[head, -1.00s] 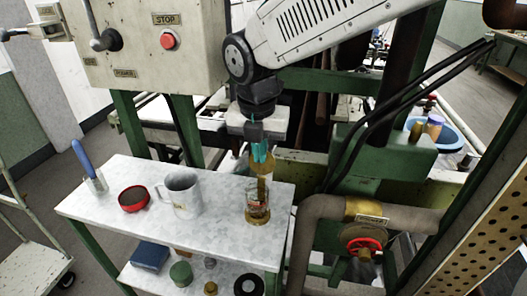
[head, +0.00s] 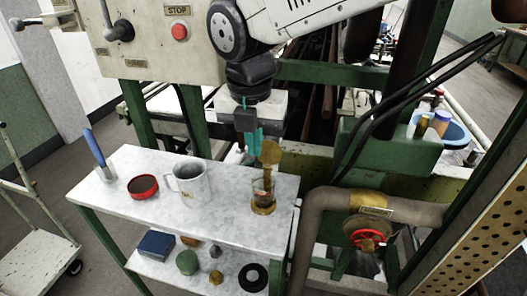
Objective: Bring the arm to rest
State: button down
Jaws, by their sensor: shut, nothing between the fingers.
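My white arm (head: 300,17) reaches in from the top right. My gripper (head: 253,148) points down above the right part of the pale marble-look table (head: 225,213). Its teal fingers are shut with nothing between them. It is left of a glass jar with a brass base (head: 263,197), which has a tan paddle-shaped piece (head: 270,153) standing up from it. The fingers look apart from the jar.
On the table stand a grey mug (head: 187,184), a red round tin (head: 143,186) and a blue-handled tool (head: 98,152). Behind is a control box with a red stop button (head: 179,31). A pipe with a red valve wheel (head: 368,239) stands right.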

notch_tip(320, 180, up, 6)
jog(key=d, duration=0.1)
jog(key=s+d+f+m, duration=0.2)
jog(key=s+d+m, duration=0.3)
jog(key=d+m, duration=0.4)
jog(key=s+d+f+m, duration=0.2)
jog(key=s+d+m, duration=0.4)
jog(key=d+m, duration=0.3)
jog(key=s+d+f+m, duration=0.2)
jog(key=s+d+m, duration=0.3)
jog(key=d+m, duration=0.4)
jog(key=m, duration=0.6)
jog(key=shift+s+f, duration=0.2)
jog(key=shift+f, duration=0.15)
